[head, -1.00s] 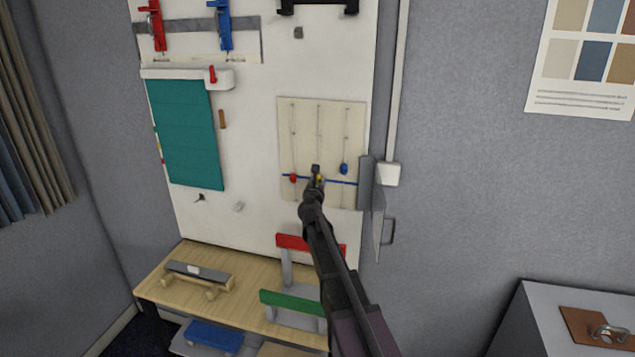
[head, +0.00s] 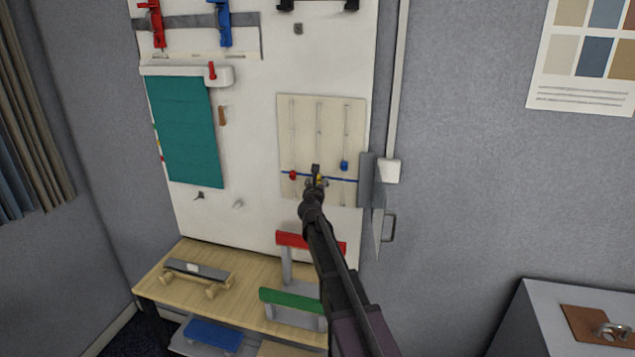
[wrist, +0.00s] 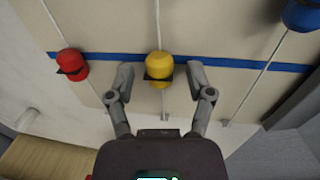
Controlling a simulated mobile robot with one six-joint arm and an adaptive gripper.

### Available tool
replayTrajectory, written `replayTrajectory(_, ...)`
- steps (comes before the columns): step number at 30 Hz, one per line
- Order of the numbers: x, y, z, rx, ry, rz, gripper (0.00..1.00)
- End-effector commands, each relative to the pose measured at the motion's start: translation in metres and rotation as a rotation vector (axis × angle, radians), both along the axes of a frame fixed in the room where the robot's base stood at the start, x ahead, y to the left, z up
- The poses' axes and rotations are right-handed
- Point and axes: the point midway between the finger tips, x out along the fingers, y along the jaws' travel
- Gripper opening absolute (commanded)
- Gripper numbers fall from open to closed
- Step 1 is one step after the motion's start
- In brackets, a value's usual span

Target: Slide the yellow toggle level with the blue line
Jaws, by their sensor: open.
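The yellow toggle (wrist: 159,66) sits on the middle slot of a pale board (head: 304,120). In the wrist view its upper part overlaps the blue line (wrist: 100,57), and its dark pointer band lies a little below the line. My gripper (wrist: 161,80) is open, with one finger on each side of the yellow toggle and a visible gap on both sides.
The red toggle (wrist: 72,65) is on the left slot, by the line. The blue toggle (wrist: 302,14) is on the right slot, above the line. A grey panel with a handle (head: 389,228) stands right of the board. Red (head: 292,240) and green (head: 290,302) pieces are below.

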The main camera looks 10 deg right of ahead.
Motion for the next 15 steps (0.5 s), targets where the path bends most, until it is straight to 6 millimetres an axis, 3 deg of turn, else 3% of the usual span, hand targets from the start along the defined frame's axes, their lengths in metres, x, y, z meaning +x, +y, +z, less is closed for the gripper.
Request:
replayTrajectory(8,-0.012,0.004,0.000,0.000,0.000,0.000,0.68)
replayTrajectory(15,-0.041,0.015,0.000,0.000,0.000,0.001,0.68)
